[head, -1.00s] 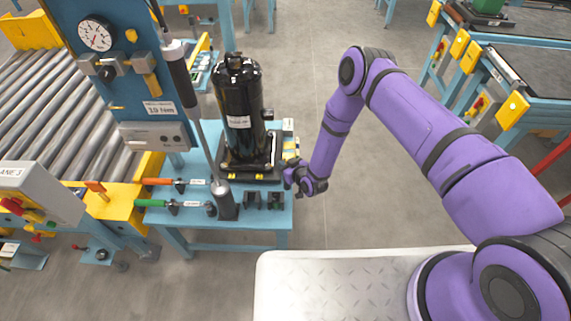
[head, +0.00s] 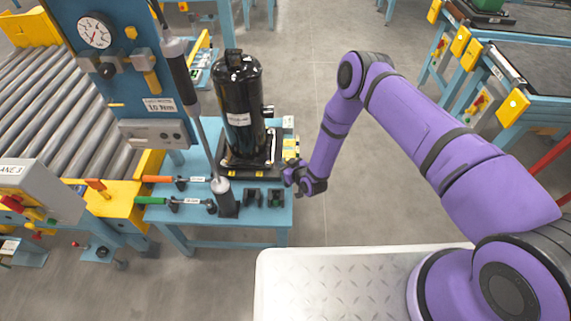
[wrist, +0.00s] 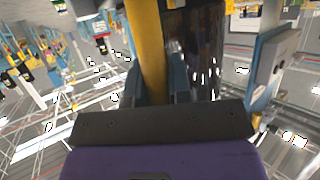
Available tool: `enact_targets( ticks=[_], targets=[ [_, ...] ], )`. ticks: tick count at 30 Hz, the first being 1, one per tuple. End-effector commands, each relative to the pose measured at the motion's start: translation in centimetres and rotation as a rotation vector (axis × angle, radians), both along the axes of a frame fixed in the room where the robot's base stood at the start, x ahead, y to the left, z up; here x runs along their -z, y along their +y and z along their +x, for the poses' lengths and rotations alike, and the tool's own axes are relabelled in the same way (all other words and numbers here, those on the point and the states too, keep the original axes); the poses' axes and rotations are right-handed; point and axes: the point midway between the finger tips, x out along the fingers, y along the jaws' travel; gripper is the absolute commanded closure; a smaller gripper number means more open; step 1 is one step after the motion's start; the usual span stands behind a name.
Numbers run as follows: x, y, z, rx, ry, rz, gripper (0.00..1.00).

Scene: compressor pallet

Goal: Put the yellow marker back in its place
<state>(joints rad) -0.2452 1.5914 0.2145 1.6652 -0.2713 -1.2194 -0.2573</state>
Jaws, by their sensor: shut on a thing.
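My gripper (head: 291,172) is at the right edge of the blue table, just right of the black compressor's base. In the wrist view its fingers (wrist: 153,88) are shut on a long yellow thing (wrist: 150,45), which I take to be the yellow marker. It points up and away from the fingers. In the head view I cannot clearly separate the marker from the yellow and black parts by the gripper. Two small black holders (head: 253,197) (head: 276,198) stand at the table's front; I cannot tell which is the marker's place.
The tall black compressor (head: 243,95) stands on the blue table (head: 175,215), left of my gripper. An orange-handled tool (head: 158,179) and a green-handled tool (head: 151,200) lie at the left. A slanted rod tool (head: 203,130) hangs between them and the compressor.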

Motion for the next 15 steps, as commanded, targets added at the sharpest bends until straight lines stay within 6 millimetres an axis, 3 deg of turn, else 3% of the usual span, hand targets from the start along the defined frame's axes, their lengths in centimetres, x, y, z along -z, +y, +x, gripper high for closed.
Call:
enact_targets(
  ticks=[15],
  targets=[
    [0.90, 0.00, -0.02, 0.000, 0.000, 0.000, 0.98]
  ],
)
